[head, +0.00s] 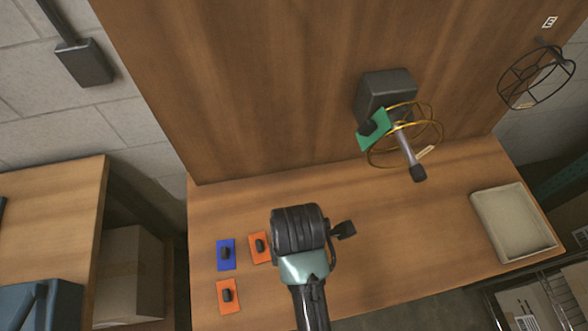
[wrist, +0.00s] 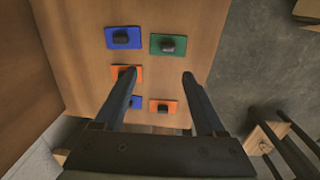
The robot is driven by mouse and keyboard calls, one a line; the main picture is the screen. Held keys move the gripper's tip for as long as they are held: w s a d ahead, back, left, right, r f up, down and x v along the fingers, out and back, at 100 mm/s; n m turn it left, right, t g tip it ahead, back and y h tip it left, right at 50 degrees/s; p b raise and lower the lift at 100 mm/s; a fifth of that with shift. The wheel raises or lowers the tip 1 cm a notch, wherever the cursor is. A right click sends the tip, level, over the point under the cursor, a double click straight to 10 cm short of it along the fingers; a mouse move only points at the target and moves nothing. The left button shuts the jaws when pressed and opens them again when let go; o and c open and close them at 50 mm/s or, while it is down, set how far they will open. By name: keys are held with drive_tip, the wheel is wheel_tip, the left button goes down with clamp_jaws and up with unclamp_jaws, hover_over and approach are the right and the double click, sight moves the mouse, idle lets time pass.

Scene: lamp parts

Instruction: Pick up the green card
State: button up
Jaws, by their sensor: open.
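The green card (wrist: 157,49) lies flat on the wooden table, with a dark knob on its top, in the wrist view. It is not visible in the head view, where my arm covers part of the table. My gripper (wrist: 160,74) is open and empty; its two dark fingers are spread apart. In the wrist view the green card shows just beyond the fingertips, nearer the right finger. The gripper's height above the card is hard to judge.
A blue card (wrist: 112,43) lies left of the green one. An orange card (wrist: 116,70) sits by the left finger; another orange card (wrist: 157,110) and a blue card show between the fingers. A cream tray (head: 533,250) stands at the table's right. A lamp fixture (head: 385,90) is on the back panel.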

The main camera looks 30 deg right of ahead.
drive_tip(key=shift+g, duration=0.3)
drive_tip(key=f, duration=0.5)
drive_tip(key=s+f, duration=0.1)
drive_tip(key=f, duration=0.1)
drive_tip(key=shift+s+f, duration=0.1)
drive_tip(key=shift+f, duration=0.1)
drive_tip(key=shift+d+f+p, duration=0.2)
drive_tip(key=shift+f+p, duration=0.3)
drive_tip(key=shift+f, duration=2.1)
clamp_jaws()
